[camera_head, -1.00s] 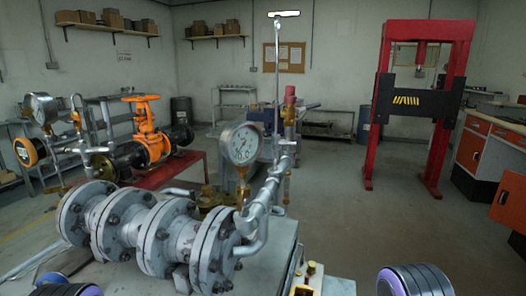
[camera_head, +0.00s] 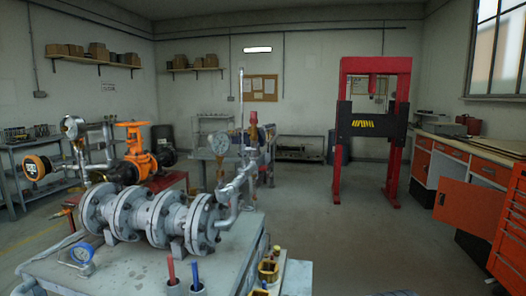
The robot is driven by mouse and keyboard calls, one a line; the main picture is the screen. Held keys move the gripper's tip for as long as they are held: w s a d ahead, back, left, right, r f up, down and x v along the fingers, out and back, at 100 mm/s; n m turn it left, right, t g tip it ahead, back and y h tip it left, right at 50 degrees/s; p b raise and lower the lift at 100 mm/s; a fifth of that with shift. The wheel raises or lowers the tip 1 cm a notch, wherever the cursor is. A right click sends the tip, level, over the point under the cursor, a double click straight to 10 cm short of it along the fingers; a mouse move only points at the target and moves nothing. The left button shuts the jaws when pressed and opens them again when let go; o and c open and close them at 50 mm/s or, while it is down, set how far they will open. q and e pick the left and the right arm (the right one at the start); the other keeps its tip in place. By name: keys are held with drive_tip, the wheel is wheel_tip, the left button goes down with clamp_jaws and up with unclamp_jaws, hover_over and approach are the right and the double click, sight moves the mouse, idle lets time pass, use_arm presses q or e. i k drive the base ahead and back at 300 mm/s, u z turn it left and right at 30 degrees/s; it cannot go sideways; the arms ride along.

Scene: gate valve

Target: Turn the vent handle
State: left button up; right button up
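A grey flanged valve assembly (camera_head: 150,219) lies on a grey workbench (camera_head: 115,272) at left centre. A round dial gauge (camera_head: 219,143) stands above its right end. Beside the gauge, silver pipework (camera_head: 238,184) rises to a red-topped fitting (camera_head: 253,128), with a thin upright rod (camera_head: 241,98) next to it. I cannot tell which part is the vent handle; no part is clearly marked as one. Neither of my grippers is in view. Only a dark sliver of what may be my arm shows at the bottom edge.
An orange handwheel valve (camera_head: 135,148) stands behind left. A blue gauge (camera_head: 81,253), a red-handled tool (camera_head: 171,271) and a blue-handled tool (camera_head: 195,273) are near the bench front. A red press frame (camera_head: 343,130) and orange cabinets (camera_head: 463,205) stand right. Floor between is clear.

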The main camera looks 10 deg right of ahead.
sight(258, 150)
drive_tip(key=z, duration=1.25)
drive_tip(key=i, duration=0.65)
drive_tip(key=u, duration=1.65)
drive_tip(key=i, duration=0.5)
